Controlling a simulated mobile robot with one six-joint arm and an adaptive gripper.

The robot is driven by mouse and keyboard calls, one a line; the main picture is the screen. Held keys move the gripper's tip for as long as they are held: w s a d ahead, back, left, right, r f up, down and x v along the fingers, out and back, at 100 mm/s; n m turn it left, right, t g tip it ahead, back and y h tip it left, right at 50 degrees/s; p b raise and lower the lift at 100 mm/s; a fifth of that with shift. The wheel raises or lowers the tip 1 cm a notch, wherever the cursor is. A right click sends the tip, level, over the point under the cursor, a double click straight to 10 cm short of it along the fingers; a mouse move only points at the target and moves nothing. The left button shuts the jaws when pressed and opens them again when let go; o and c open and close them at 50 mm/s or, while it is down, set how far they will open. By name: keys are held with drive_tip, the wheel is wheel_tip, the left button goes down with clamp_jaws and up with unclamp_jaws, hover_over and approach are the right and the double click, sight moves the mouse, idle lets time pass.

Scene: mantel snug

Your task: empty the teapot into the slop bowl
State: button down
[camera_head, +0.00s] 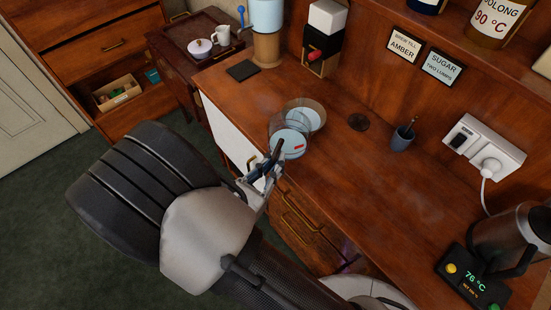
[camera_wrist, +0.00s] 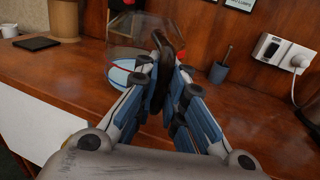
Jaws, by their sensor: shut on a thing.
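The teapot (camera_head: 290,143) has clear glass walls, a pale blue-white disc at its near end with a red mark, and a black handle (camera_wrist: 166,45). It also shows in the wrist view (camera_wrist: 122,72). My gripper (camera_head: 268,168) is shut on the handle, the fingers on either side of it. A shallow brownish see-through bowl (camera_head: 317,112), likely the slop bowl, stands on the counter just behind the teapot. The two overlap in the head view, so I cannot tell whether they touch. The spout and any stream are not clear.
The wooden counter (camera_head: 380,190) is clear on the right up to the kettle (camera_head: 515,240) and its display base. A dispenser (camera_head: 266,30) and black mat (camera_head: 242,70) are at the left end.

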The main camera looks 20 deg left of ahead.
sight(276, 154)
drive_tip(key=shift+s+r+g+y+p, duration=0.15)
drive_tip(key=shift+r+g+p, duration=0.45)
drive_tip(key=shift+r+p, duration=0.95)
drive_tip(key=shift+r+g+y+p, duration=0.25)
drive_tip(key=shift+r+g+p, duration=0.5)
drive_tip(key=shift+p, duration=1.4)
drive_tip(key=r+g+p, duration=0.1)
drive_tip(key=p, duration=0.2)
drive_tip(key=shift+r+n, duration=0.2)
drive_tip(key=shift+n, duration=0.1)
drive_tip(key=shift+f, duration=0.1)
drive_tip(key=shift+w+r+g+p, duration=0.25)
drive_tip(key=shift+r+p, duration=0.25)
drive_tip(key=shift+p, duration=0.5)
drive_tip(key=shift+r+g+p, duration=0.3)
drive_tip(key=shift+p, duration=0.45)
drive_tip(key=shift+w+r+g+p, duration=0.3)
drive_tip(key=shift+r+g+p, duration=0.2)
drive_tip(key=shift+p, duration=0.55)
drive_tip(key=shift+w+r+g+p, duration=0.15)
drive_tip(key=shift+g+p, duration=0.15)
drive_tip(key=shift+p, duration=0.2)
